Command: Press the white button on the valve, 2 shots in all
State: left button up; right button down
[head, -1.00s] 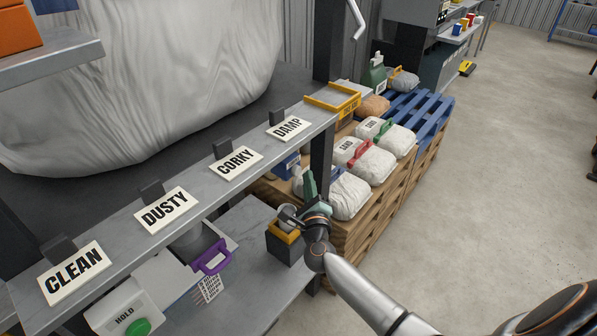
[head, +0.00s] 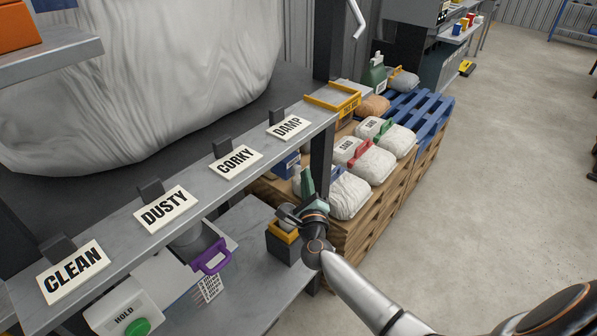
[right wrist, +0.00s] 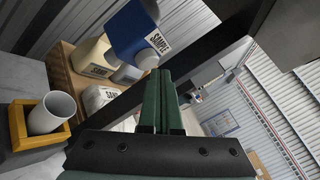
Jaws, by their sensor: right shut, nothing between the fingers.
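My right gripper (head: 307,178) has green fingers and is shut and empty. It is over the front end of the lower shelf, near the sacks. The blue container also shows in the head view (head: 287,166), partly hidden. My left gripper is not in view.
A white cup (right wrist: 52,112) sits in a yellow holder (right wrist: 18,125), its dark base below my right gripper. Several sacks (head: 372,165) lie on a wooden pallet. The upper shelf (head: 120,240) carries signs.

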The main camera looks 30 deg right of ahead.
jog(key=shift+w+a, duration=0.25)
jog(key=shift+w, duration=0.35)
dwell(1.2)
jog(key=shift+s, duration=0.15)
jog(key=shift+s+d, duration=0.35)
jog(key=shift+s, duration=0.4)
jog(key=s, duration=0.1)
jog(key=s+d+p, duration=0.1)
jog(key=s, duration=0.1)
jog(key=s+d, duration=0.1)
jog(key=shift+s+p, duration=0.35)
